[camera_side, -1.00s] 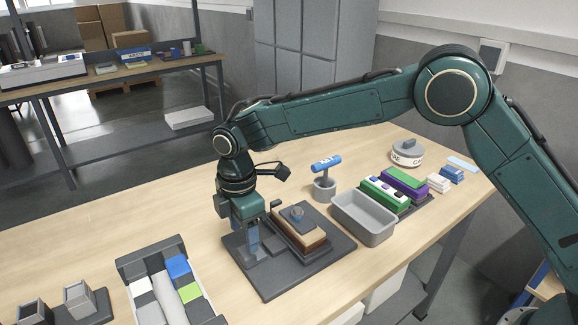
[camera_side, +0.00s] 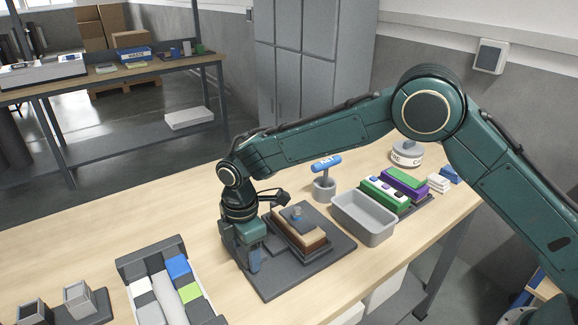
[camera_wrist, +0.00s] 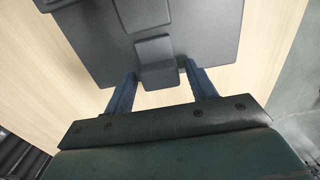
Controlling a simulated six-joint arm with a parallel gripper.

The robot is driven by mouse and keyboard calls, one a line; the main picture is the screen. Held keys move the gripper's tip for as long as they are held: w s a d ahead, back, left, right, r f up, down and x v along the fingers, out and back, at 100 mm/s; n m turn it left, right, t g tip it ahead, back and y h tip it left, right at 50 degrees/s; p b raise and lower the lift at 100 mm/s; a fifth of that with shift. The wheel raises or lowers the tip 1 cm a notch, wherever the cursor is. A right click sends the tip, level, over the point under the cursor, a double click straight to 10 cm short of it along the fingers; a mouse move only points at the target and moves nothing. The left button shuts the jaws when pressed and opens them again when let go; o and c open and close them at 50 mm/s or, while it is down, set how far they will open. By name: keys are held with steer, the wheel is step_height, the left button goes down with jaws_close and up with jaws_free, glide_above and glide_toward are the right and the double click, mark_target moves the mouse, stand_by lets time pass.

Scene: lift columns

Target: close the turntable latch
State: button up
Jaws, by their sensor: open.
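The turntable fixture has a dark grey base plate (camera_side: 290,281) carrying a stepped stack with a tan and brown block (camera_side: 300,236) and a grey top piece. In the wrist view, a small dark grey tab (camera_wrist: 155,62) projects at the near edge of the plate (camera_wrist: 92,46); I cannot tell for certain if it is the latch. My gripper (camera_side: 254,261) is low at the plate's left side, pointing down. In the wrist view, my gripper (camera_wrist: 159,76) is open, with its blue fingers on either side of the tab; contact is unclear. My wrist hides part of the fixture in the side view.
A grey bin (camera_side: 364,218) and a blue-handled stamp (camera_side: 325,177) stand right of and behind the fixture. A tray of coloured blocks (camera_side: 167,287) is at the front left. Green and purple blocks (camera_side: 393,191) lie farther right. Bare table lies left of the fixture.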

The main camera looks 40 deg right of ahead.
steer(key=c, duration=0.7)
steer(key=shift+d, duration=1.05)
steer(key=o, duration=0.7)
steer(key=shift+r, duration=0.1)
step_height(320, 180, up, 7)
stand_by(0.4)
